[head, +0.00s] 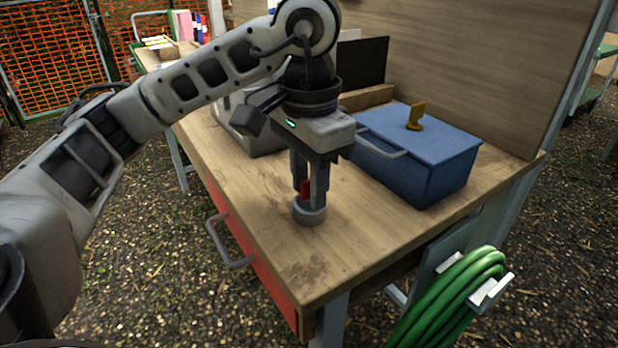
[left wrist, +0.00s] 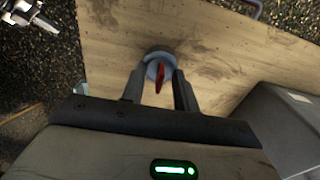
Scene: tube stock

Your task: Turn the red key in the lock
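A red key (left wrist: 159,79) stands upright in a round grey lock (head: 309,213) on the wooden workbench. The lock also shows in the left wrist view (left wrist: 160,60). My left gripper (head: 308,192) points straight down over the lock. Its two fingers are apart, one on each side of the key. In the left wrist view a gap shows between the key and each finger, so the gripper is open around the key. In the head view the fingers hide most of the key.
A blue box (head: 425,150) with a yellow piece (head: 416,116) on its lid stands right of the gripper. A grey case (head: 262,138) stands behind the arm. A red drawer (head: 250,255) is under the bench's edge. A green hose (head: 450,300) hangs at the end.

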